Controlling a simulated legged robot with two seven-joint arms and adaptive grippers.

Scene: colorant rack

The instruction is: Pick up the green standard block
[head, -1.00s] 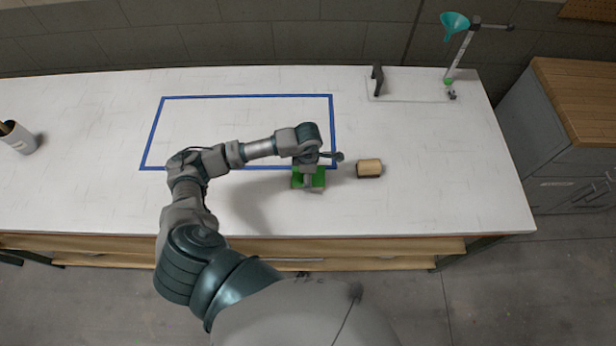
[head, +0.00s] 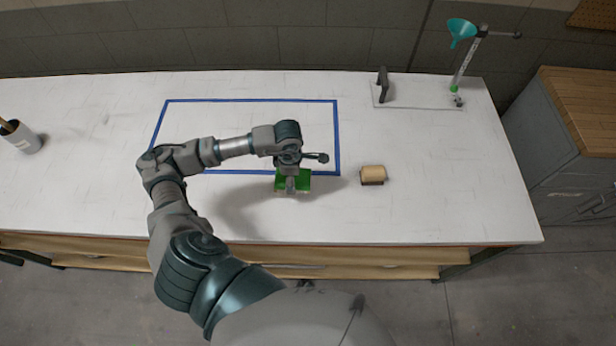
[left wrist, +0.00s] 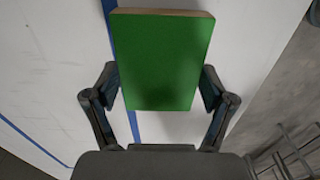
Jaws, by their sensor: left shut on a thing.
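The green block (head: 302,182) is in the head view, under my left gripper (head: 291,184), near the lower right corner of the blue taped outline. In the left wrist view the green block (left wrist: 162,58) sits between the two fingers of my left gripper (left wrist: 161,95), its broad green face toward the camera. The gripper is shut on it, one finger at each side. The block's shadow and the table below suggest it is held above the surface, but the exact height cannot be told. My right gripper is in no view.
A tan and dark block (head: 373,174) lies on the white table (head: 440,200) to the right. A blue tape rectangle (head: 250,100) marks the table. A stand with a teal funnel (head: 462,28) is at the back right, a cup (head: 22,138) at far left.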

